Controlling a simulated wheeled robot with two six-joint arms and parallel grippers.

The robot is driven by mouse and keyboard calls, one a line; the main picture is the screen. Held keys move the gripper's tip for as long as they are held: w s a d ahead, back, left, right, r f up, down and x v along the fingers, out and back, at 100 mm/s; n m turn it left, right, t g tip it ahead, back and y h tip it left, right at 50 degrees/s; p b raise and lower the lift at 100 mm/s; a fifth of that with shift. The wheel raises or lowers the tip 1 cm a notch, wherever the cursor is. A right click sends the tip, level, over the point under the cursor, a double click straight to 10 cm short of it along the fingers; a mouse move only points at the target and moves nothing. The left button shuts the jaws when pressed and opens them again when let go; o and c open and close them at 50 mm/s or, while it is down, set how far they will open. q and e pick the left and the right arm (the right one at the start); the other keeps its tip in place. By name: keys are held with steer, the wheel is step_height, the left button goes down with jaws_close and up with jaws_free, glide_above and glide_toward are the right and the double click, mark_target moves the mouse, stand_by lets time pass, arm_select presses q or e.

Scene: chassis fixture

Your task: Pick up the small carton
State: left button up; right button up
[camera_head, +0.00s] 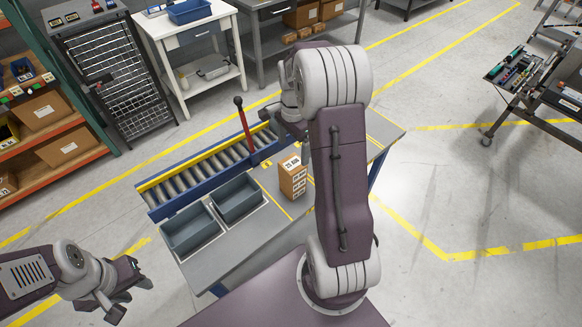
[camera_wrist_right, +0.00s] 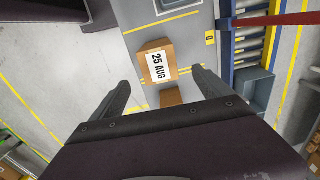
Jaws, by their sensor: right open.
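A tall brown carton (camera_head: 293,177) with white labels stands upright on the grey worktable, left of my right arm. In the right wrist view, the labelled carton (camera_wrist_right: 157,65) reads "25 AUG" on top. A second, smaller-looking brown carton (camera_wrist_right: 171,97) shows just below it, partly covered by my gripper body; I cannot make it out in the head view. My right gripper (camera_wrist_right: 161,78) is open and empty, its fingers spread above both cartons and apart from them. My left gripper (camera_head: 132,297) is open and empty at the lower left, away from the table.
Two grey bins (camera_head: 237,197) sit at the table's left end. A roller conveyor (camera_head: 205,168) runs along the far side, with a red lever (camera_head: 242,122) near the cartons. The lever also shows in the wrist view (camera_wrist_right: 275,20). Bare tabletop lies around the tall carton.

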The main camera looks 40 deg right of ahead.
mark_target(293, 164)
step_height(293, 164, down, 2)
steer(key=shift+a+f+p, duration=0.1)
steer(key=shift+f+p, duration=0.15)
steer(key=shift+p, duration=0.1)
steer(key=shift+a+f, duration=0.3)
steer(key=shift+a, duration=0.15)
steer(key=shift+s+f+p, duration=0.1)
steer(key=shift+f+p, duration=0.25)
steer(key=shift+p, duration=0.05)
steer(key=f, duration=0.2)
steer(key=d+f+p, duration=0.1)
steer(key=f, duration=0.1)
steer(key=shift+s+f, duration=0.1)
steer(key=shift+f, duration=0.25)
steer(key=shift+a+r, duration=0.1)
steer(key=shift+a, duration=0.1)
steer(key=shift+c, duration=0.6)
steer(key=c, duration=0.6)
arm_select(q)
steer(key=r, duration=0.2)
steer(key=shift+a+r, duration=0.3)
arm_select(e)
steer(key=c, duration=1.1)
